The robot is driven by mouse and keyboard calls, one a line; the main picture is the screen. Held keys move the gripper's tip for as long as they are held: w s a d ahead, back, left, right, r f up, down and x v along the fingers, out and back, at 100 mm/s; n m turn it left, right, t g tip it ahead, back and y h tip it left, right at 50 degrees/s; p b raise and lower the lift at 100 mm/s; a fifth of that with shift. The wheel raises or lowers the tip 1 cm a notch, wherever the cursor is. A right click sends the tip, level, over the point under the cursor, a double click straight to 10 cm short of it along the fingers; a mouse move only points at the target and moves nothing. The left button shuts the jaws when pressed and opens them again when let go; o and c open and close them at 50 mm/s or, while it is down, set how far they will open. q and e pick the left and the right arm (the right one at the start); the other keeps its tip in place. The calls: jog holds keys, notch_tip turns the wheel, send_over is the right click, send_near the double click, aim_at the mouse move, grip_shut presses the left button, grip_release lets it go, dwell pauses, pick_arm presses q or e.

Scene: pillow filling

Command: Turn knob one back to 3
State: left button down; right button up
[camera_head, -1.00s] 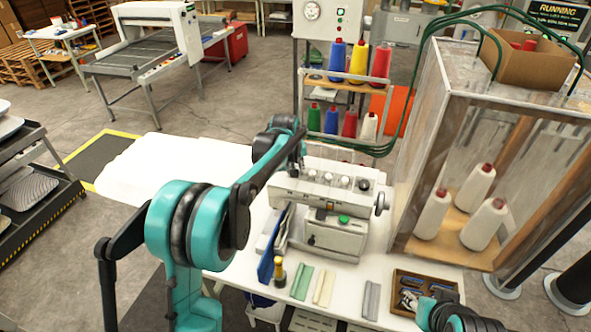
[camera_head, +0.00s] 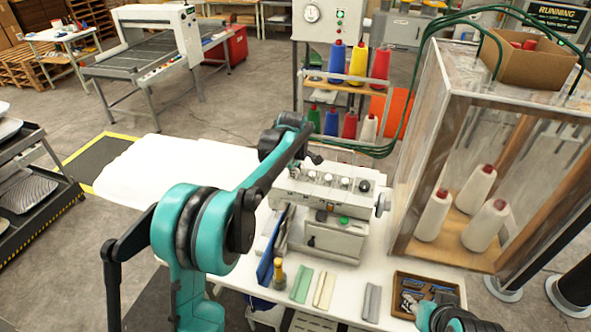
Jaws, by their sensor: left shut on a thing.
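The white sewing machine (camera_head: 325,215) stands on the white table, with a row of several small dark-and-clear knobs along its upper front. Knob one (camera_head: 308,173) is the leftmost one in the row. My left gripper (camera_head: 314,158) is at the left end of this row, shut on knob one; the fingertips are small and partly hidden by my own arm. The number that the knob points to is too small to read. My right gripper (camera_head: 440,314) shows only in part at the lower right edge, by the tray; its fingers cannot be made out.
A clear-walled cabinet (camera_head: 400,200) with white thread cones stands close on the right. A tray (camera_head: 398,310) of small tools and several coloured strips (camera_head: 301,287) lie at the table's front. A rack of coloured spools (camera_head: 357,62) stands behind. White fabric (camera_head: 170,170) covers the left.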

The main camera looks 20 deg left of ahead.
pick_arm(q)
jog(key=shift+n, duration=0.6)
jog(key=c, duration=1.4)
grip_release()
jog(key=shift+o, duration=0.2)
jog(key=shift+r, duration=0.1)
jog(key=v, duration=1.2)
jog(key=shift+w, duration=0.1)
